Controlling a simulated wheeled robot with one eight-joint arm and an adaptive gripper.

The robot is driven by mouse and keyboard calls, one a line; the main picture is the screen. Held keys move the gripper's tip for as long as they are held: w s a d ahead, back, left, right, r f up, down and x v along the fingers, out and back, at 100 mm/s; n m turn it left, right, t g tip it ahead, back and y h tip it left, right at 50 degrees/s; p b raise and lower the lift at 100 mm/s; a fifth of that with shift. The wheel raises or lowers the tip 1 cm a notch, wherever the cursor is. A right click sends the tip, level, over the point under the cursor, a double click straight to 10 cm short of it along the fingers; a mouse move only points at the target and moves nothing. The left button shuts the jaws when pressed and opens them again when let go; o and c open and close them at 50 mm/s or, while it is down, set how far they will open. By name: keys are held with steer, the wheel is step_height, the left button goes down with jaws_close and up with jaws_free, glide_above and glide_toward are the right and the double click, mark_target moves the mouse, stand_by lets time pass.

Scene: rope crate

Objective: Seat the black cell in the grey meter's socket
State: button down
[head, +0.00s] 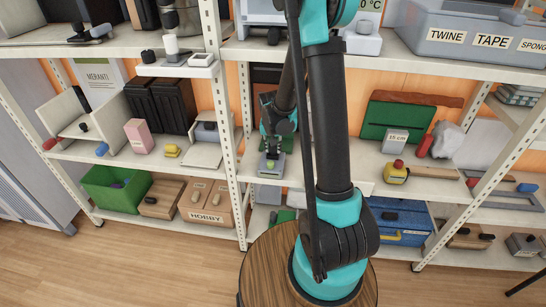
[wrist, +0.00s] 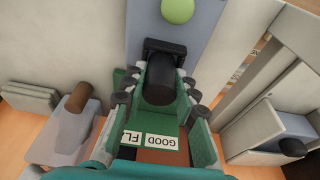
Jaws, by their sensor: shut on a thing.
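The black cell (wrist: 160,82) is a dark cylinder between the green fingers of my gripper (wrist: 160,92) in the wrist view. My gripper is shut on it, and the cell's far end is against or just in front of a black bracket (wrist: 165,46). I cannot tell whether it sits in the socket. The grey meter (wrist: 176,32) is a blue-grey body with a round light-green button. In the head view the meter (head: 270,171) stands on the middle shelf, below my gripper (head: 272,143); the cell is hidden there.
In the wrist view a grey block with a brown cylinder (wrist: 77,97) lies left and a grey box with a black knob (wrist: 291,146) right. A white upright (head: 226,120) stands left of the meter in the head view. The shelf above (head: 240,48) limits height.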

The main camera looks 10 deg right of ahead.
steer(key=c, duration=1.1)
jaws_free()
steer(key=shift+r, duration=0.1)
steer(key=shift+v, duration=3.6)
steer(key=shift+s, duration=0.15)
steer(key=s+d+n, duration=0.1)
steer(key=s, duration=0.6)
steer(key=s+d+n+t, duration=0.1)
steer(key=s+d, duration=0.1)
steer(key=s, duration=0.6)
steer(key=s+d+n, duration=0.1)
steer(key=s+d, duration=0.1)
steer(key=s, duration=0.5)
steer(key=shift+s+r+n+t+y, duration=0.3)
steer(key=shift+s+r+y, duration=0.1)
